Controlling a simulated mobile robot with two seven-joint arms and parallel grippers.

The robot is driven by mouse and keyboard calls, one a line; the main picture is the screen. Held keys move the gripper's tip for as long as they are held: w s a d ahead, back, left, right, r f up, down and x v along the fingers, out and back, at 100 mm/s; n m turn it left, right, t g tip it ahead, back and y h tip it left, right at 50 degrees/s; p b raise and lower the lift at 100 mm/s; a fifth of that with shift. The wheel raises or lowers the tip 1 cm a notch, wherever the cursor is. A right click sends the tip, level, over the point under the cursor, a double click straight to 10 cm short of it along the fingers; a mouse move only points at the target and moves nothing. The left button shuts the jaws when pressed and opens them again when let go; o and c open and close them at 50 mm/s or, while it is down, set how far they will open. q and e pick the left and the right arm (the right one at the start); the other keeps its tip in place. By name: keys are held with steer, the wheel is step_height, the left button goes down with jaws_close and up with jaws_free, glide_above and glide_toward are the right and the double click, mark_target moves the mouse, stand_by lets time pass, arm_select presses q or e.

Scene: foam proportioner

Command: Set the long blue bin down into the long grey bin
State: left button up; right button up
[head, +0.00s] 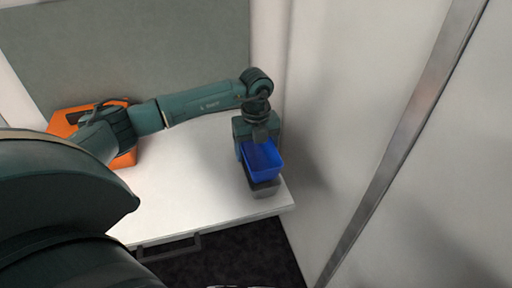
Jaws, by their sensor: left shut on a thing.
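The long blue bin (264,165) is near the right end of the white table. My left gripper (261,138) is shut on the blue bin at its far edge, and the fingers are partly hidden against the bin. The long grey bin (265,190) stands on the table below the blue one, and only its near part shows. The blue bin is over the grey bin and hides most of it. I cannot tell whether the two bins touch. My right gripper is not in view.
The white table (185,195) has clear room left of the bins. An orange case (68,122) lies at the table's left, partly behind my left arm. A pale wall (335,100) rises close to the right of the bins. The table's front edge is near the grey bin.

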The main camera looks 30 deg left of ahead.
arm_select(q)
steer(key=shift+f, duration=0.15)
steer(key=o, duration=1)
steer(key=shift+o, duration=0.2)
